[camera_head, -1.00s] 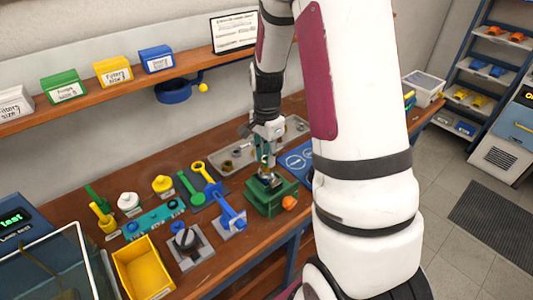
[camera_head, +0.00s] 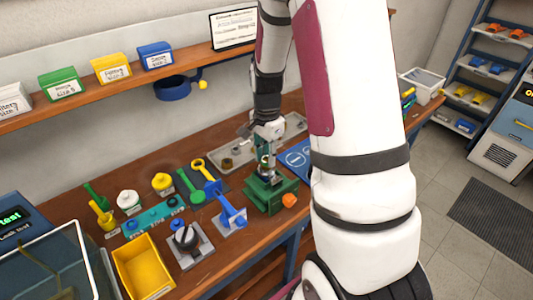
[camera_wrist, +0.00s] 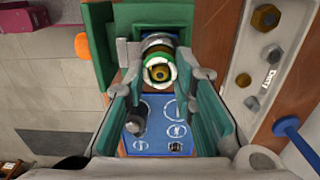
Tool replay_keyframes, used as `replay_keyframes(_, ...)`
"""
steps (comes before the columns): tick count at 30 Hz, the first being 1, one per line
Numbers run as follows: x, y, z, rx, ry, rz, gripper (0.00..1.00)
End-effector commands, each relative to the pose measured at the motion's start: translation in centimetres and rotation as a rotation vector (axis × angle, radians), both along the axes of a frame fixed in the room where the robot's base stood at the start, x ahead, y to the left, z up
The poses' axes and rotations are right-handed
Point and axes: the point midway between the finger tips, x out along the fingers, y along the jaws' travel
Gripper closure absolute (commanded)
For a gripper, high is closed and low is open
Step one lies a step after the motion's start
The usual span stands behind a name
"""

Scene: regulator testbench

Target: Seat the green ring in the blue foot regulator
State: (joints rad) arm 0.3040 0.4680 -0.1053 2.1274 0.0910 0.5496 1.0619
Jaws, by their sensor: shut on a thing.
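My gripper (camera_wrist: 160,68) is shut on the green ring (camera_wrist: 151,71), which shows between the fingertips in the wrist view. A brass-coloured centre shows inside the ring, and a silver round body lies directly behind it. I cannot tell whether the ring touches that body or sits in it. In the head view my gripper (camera_head: 264,166) points down over the green vise (camera_head: 264,198); the part held there is mostly hidden by the fingers. I cannot make out any blue on that part.
An orange vise knob (camera_head: 289,201) faces the table front. A grey tray (camera_wrist: 255,62) with brass and grey parts lies beside the vise. A blue mat (camera_wrist: 160,135) with white circles is next to it. Blue and green tools and a yellow bin (camera_head: 143,268) stand left.

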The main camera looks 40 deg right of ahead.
Motion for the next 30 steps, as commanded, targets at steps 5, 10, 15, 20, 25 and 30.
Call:
replay_keyframes(5, 0.01, -0.01, -0.28, 0.0, 0.0, 0.0, 0.88)
replay_keyframes(10, 0.01, -0.01, -0.27, 0.0, 0.0, -0.001, 0.88)
replay_keyframes(15, 0.01, -0.01, -0.26, 0.0, -0.001, -0.001, 0.88)
replay_keyframes(20, 0.03, 0.0, -0.39, 0.0, -0.001, -0.001, 0.88)
replay_keyframes(25, 0.06, -0.01, -0.76, 0.0, -0.001, -0.002, 0.88)
replay_keyframes(30, 0.06, 0.0, -1.09, 0.0, -0.001, -0.003, 0.88)
